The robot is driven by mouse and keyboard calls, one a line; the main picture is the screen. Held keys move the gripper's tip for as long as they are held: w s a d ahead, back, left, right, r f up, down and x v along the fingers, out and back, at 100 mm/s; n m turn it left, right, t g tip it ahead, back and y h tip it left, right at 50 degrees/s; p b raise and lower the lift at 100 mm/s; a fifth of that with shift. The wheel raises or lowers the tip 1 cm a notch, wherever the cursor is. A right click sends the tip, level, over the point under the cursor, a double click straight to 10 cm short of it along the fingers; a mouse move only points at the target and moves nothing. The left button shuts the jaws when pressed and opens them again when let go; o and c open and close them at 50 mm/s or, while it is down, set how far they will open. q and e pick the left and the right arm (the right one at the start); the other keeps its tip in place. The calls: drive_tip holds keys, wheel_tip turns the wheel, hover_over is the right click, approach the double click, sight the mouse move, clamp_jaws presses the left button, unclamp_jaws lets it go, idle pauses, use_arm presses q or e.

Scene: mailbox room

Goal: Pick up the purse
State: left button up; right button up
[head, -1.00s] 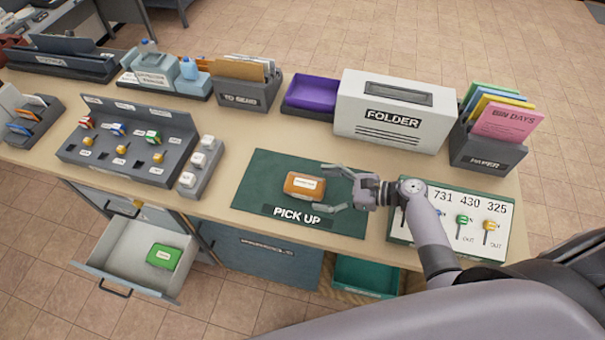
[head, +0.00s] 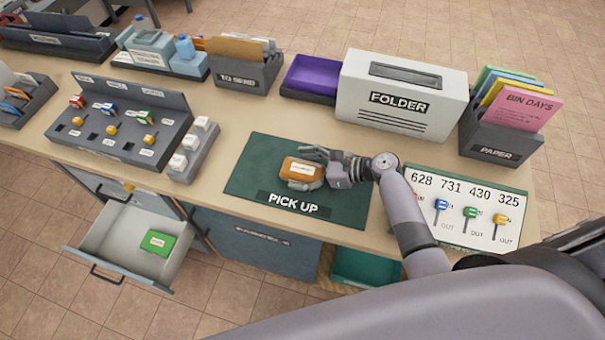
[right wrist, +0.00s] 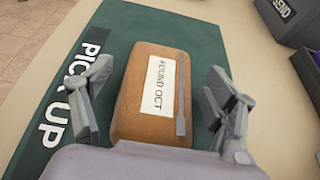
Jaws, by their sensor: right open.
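The purse (head: 302,170) is a small brown-orange block with a white label. It lies on the green PICK UP mat (head: 250,186) in the head view. In the right wrist view the purse (right wrist: 140,110) shows its label, which reads FOUND OCT, and a grey strip along one side. My right gripper (head: 312,168) is open, with its fingers around the purse. In the right wrist view one finger stands on each side of it, with visible gaps. I cannot tell exactly how low the fingers are. My left gripper is not in view.
A white board with numbers and small keys (head: 465,208) lies to the right under my arm. The grey FOLDER box (head: 400,92) and PAPER holder (head: 497,143) stand behind. An open drawer (head: 104,238) holding a green item (head: 157,242) juts out at the lower left.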

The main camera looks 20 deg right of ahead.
drive_tip(key=shift+r, duration=0.1)
drive_tip(key=c, duration=1.3)
